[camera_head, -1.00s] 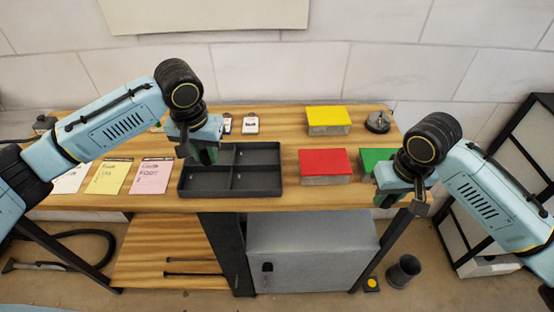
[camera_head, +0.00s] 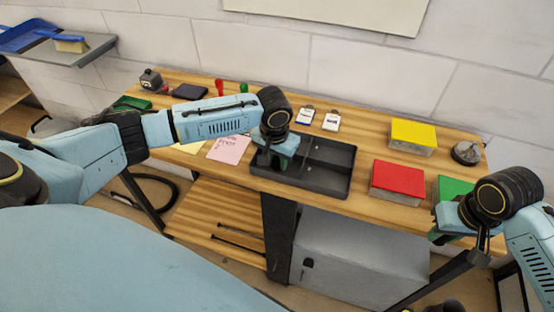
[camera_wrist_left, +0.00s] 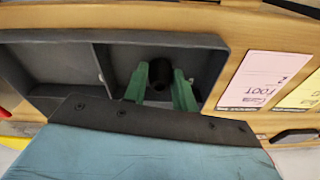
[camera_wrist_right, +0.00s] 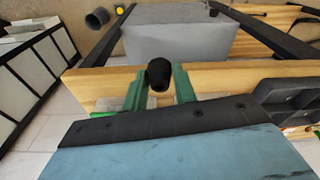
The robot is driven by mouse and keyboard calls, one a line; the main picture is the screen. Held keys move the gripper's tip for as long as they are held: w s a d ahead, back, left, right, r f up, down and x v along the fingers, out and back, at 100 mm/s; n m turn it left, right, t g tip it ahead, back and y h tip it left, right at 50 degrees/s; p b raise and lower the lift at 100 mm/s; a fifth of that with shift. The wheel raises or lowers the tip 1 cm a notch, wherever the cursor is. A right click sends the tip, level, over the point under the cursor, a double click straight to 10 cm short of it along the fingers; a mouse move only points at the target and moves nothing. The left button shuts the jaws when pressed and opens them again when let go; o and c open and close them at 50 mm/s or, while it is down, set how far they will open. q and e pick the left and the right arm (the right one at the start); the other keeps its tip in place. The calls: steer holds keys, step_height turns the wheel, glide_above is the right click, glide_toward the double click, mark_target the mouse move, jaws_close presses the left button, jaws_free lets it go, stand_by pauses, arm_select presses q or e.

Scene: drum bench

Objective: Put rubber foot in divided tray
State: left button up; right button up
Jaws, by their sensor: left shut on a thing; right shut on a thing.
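My left gripper (camera_head: 276,158) is over the left part of the black divided tray (camera_head: 310,186). In the left wrist view it (camera_wrist_left: 161,82) is shut on a black cylindrical rubber foot (camera_wrist_left: 160,73), with a compartment of the tray (camera_wrist_left: 60,65) around it in the picture. Whether the foot touches the tray floor, I cannot tell. My right gripper (camera_wrist_right: 160,85) is shut on another black rubber foot (camera_wrist_right: 160,74), near the table's front edge at the right. In the head view this gripper (camera_head: 452,236) hides its foot.
Red (camera_head: 398,178), yellow (camera_head: 412,134) and green (camera_head: 455,187) topped boxes stand right of the tray. A pink card (camera_head: 229,149) lies to its left. Two small white tags (camera_head: 331,121) lie behind it. A grey cabinet (camera_head: 355,250) is under the table (camera_head: 370,142).

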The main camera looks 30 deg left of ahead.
arm_select(q)
steer(key=shift+f, duration=0.25)
steer(key=o, duration=0.9)
steer(key=shift+o, duration=0.2)
steer(key=shift+r, duration=0.15)
step_height(320, 180, up, 12)
steer(key=s+p, duration=0.1)
steer(key=shift+s+d, duration=0.2)
